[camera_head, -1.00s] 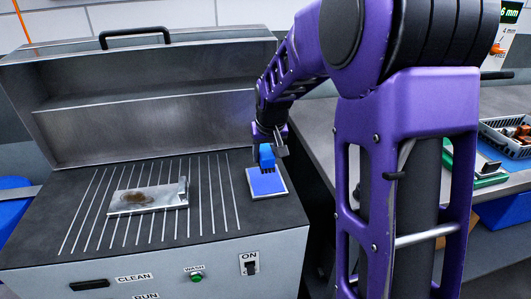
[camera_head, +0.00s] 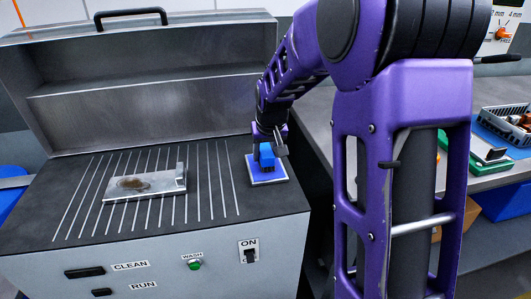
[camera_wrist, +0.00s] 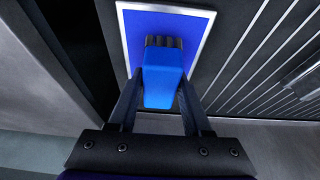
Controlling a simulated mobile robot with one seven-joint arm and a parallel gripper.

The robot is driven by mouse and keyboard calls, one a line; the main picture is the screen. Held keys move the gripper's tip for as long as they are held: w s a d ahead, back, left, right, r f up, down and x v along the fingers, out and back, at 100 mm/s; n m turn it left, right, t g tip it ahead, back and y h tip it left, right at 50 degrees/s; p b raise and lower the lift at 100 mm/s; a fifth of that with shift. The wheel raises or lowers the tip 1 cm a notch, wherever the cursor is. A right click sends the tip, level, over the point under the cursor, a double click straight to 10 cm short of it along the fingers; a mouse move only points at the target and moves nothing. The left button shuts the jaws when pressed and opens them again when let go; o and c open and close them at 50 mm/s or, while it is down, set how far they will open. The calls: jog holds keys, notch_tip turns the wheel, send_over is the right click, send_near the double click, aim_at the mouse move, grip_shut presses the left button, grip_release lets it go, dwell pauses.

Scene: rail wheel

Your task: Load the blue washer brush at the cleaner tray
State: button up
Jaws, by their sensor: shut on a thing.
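The blue washer brush (camera_head: 266,156) is held in my gripper (camera_head: 268,140), low over the cleaner tray (camera_head: 257,176). The tray is a blue plate with a pale rim at the right end of the cleaner's dark top. In the wrist view my gripper (camera_wrist: 160,112) has its fingers on either side of the brush (camera_wrist: 163,78). The dark bristles point toward the blue tray (camera_wrist: 195,25). The brush appears within the tray's outline. I cannot tell whether the bristles touch the tray.
The cleaner's lid (camera_head: 150,85) stands open behind. A metal plate with a brown stain (camera_head: 145,185) lies on the slatted top to the left. The front has a green WASH button (camera_head: 194,265) and an ON switch (camera_head: 249,256). A bench (camera_head: 320,125) with a basket (camera_head: 500,125) is at right.

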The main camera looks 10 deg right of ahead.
aim_at(264, 145)
jog(key=shift+f+b, duration=0.45)
jog(key=shift+f, duration=0.15)
dwell(1.4)
jog(key=shift+r+p, duration=2.55)
jog(key=shift+r, duration=1.05)
